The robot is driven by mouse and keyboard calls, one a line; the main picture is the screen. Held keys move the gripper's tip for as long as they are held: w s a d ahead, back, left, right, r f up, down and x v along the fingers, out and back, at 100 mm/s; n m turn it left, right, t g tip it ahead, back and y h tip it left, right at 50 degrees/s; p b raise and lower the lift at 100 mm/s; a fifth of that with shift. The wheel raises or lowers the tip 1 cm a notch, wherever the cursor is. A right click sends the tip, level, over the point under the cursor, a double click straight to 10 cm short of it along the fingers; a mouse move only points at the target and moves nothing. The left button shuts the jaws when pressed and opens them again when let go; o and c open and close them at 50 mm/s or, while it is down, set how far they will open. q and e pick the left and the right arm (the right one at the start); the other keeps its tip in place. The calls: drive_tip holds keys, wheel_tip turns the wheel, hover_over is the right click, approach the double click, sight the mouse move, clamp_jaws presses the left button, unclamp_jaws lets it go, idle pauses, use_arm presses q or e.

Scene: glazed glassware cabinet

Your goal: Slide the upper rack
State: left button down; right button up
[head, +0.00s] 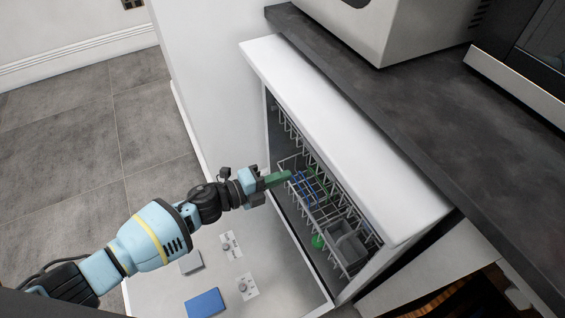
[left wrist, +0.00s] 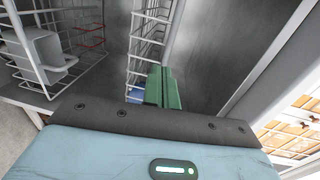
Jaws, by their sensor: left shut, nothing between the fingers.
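The dishwasher stands open under the counter. Its white wire upper rack (head: 291,125) shows as a narrow strip under the machine's white top edge. A second wire rack (head: 322,212) with a grey basket (head: 347,250) shows below it and sticks out a little. My left gripper (head: 288,176) is shut and empty, its green fingers at the wire edge of the racks. I cannot tell whether they touch. In the left wrist view the fingers (left wrist: 163,88) lie beside wire bars, with a blue item partly hidden behind them. My right gripper is not in view.
The lowered dishwasher door (head: 280,290) lies open below my arm, with a blue patch (head: 205,303) on it. A dark countertop (head: 430,120) with white appliances runs above right. Tiled floor (head: 60,140) is free at the left.

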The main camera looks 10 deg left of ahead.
use_arm(q)
drive_tip(key=shift+v, duration=2.85)
